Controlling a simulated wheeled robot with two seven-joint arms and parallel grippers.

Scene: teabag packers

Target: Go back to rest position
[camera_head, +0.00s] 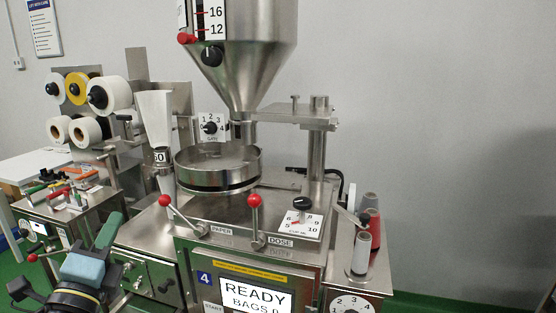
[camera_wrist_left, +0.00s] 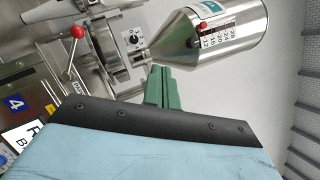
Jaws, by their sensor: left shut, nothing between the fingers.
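My left gripper (camera_head: 113,220) is at the lower left of the head view, with green fingers and a blue-grey body. Its fingers are shut and hold nothing. It is in front of the teabag machine (camera_head: 190,265), apart from it as far as I can see. In the left wrist view the green fingers (camera_wrist_left: 162,74) are together, and the steel hopper (camera_wrist_left: 225,35) and a red-knobbed lever (camera_wrist_left: 77,32) are behind them. My right gripper is in neither view.
The machine carries a steel hopper (camera_head: 245,50), a round pan (camera_head: 218,166), two red-knobbed levers (camera_head: 254,201) and a lit READY display (camera_head: 254,296). Thread spools (camera_head: 361,252) stand at right. Paper rolls (camera_head: 108,94) and a tool-covered bench (camera_head: 62,208) are at left.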

